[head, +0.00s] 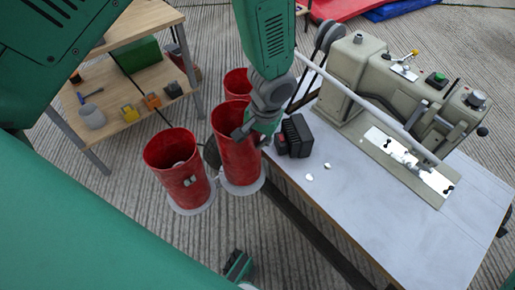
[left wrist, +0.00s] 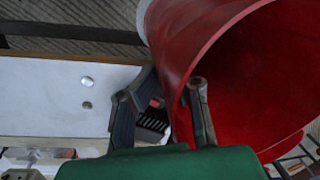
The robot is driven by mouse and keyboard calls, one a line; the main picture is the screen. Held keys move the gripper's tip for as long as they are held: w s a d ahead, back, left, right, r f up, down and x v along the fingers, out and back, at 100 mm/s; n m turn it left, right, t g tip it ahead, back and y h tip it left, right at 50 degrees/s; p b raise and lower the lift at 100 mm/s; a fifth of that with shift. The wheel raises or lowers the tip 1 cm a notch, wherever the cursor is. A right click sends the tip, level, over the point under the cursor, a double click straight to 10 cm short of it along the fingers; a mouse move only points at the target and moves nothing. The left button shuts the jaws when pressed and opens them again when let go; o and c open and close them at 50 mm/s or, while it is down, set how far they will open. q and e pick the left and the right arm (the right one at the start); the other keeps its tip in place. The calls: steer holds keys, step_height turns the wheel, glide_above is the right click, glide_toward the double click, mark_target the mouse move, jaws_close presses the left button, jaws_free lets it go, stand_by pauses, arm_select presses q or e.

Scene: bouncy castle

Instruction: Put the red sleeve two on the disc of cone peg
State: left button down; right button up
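A red sleeve (head: 237,150), an open cylinder, stands upright in the middle of the head view with a pale grey disc (head: 243,187) at its foot. A second red sleeve (head: 178,170) stands to its left on another grey disc (head: 192,207). A third red sleeve (head: 237,84) shows behind, partly hidden. My left gripper (head: 254,127) is at the right side of the middle sleeve's rim. In the left wrist view my gripper (left wrist: 168,92) has one finger outside and one inside the sleeve wall (left wrist: 190,45), and appears shut on it.
A pale table (head: 370,215) with a beige machine (head: 400,100) and a small black block (head: 295,136) stands close at the right. A wooden shelf (head: 130,90) with tools is at the upper left.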

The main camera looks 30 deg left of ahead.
arm_select(q)
step_height(320, 180, down, 3)
steer(key=shift+r+b, duration=0.1)
steer(key=shift+b, duration=0.4)
steer(key=shift+d, duration=0.1)
steer(key=shift+d, duration=0.1)
steer(key=c, duration=1.7)
jaws_free()
